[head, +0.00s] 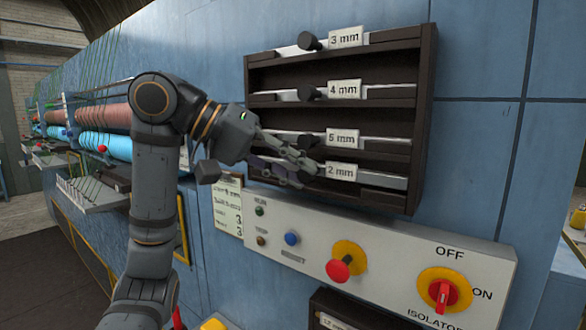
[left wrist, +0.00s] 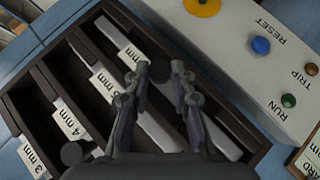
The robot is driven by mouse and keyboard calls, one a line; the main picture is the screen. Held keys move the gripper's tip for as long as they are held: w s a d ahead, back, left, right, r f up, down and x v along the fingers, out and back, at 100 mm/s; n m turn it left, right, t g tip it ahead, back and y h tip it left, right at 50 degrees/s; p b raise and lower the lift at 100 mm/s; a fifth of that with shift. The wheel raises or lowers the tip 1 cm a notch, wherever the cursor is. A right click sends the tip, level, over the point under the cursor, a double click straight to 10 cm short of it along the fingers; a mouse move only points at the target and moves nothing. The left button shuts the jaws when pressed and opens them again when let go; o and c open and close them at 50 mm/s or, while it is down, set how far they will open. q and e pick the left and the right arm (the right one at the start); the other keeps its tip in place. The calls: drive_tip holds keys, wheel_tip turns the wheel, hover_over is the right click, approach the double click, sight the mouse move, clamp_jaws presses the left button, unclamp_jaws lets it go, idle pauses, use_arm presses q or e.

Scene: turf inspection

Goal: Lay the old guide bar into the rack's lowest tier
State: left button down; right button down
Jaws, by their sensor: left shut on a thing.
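The dark rack (head: 427,110) hangs on the blue wall and has stacked tiers. A pale bar (head: 383,180) labelled 2 mm lies along its lowest tier; the gripper hides its left part. My left gripper (head: 305,168) is at this tier, just left of the 2 mm label, shut on the bar's dark knob. In the left wrist view, the fingers (left wrist: 160,85) close around the knob, with the bar (left wrist: 222,138) running diagonally behind them across the rack (left wrist: 18,108). I cannot tell whether the bar rests fully on the tier floor. My right gripper is not in view.
Bars labelled 3 mm (head: 345,38), 4 mm (head: 343,89) and 5 mm (head: 343,138) fill the tiers above, each with a knob. A control panel (head: 470,265) with a red knob (head: 338,270) and isolator switch (head: 442,291) juts out close below the rack.

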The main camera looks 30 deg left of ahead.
use_arm(q)
drive_tip(key=shift+f+b, duration=0.9)
drive_tip(key=shift+f, duration=0.15)
drive_tip(key=c, duration=1.1)
unclamp_jaws()
drive_tip(key=shift+o, duration=0.2)
drive_tip(key=v, duration=0.7)
drive_tip(key=shift+s+a+r, duration=0.2)
drive_tip(key=shift+s, duration=0.05)
drive_tip(key=shift+w+d, duration=0.1)
drive_tip(key=shift+w, duration=0.05)
